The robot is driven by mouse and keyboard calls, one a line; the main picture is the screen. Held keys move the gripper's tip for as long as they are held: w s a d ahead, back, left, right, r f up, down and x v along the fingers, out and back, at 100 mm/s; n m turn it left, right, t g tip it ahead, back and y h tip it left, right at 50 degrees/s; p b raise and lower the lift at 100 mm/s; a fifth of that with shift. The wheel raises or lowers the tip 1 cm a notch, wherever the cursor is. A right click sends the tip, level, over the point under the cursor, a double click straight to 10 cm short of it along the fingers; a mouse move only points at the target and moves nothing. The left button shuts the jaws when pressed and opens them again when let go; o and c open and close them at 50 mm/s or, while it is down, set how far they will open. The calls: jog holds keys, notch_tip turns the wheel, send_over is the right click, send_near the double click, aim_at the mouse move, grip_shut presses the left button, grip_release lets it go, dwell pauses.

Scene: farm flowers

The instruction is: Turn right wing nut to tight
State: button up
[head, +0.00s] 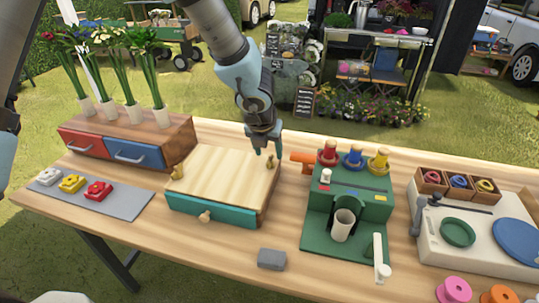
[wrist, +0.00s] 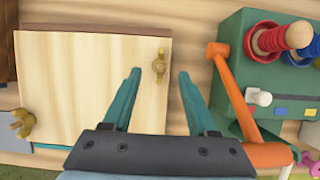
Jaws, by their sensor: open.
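The right wing nut (head: 270,161) is a small brass piece on the far right corner of a pale wooden board (head: 222,178), which tops a box with a teal drawer. In the wrist view the right wing nut (wrist: 158,63) shows between and slightly beyond the fingertips, its wings roughly up and down in the picture. My gripper (head: 264,152) points down close to this nut; in the wrist view its teal fingers (wrist: 159,73) are open with nothing between them touching. The height gap is hard to tell. The left wing nut (head: 177,172) sits at the board's left edge.
A red and blue drawer box (head: 130,140) with flower vases stands left. A grey block (head: 271,259) lies in front.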

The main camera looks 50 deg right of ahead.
jog(key=p+v, duration=0.1)
jog(key=v, duration=0.5)
jog(key=shift+r, duration=0.4)
jog(key=shift+a, duration=0.2)
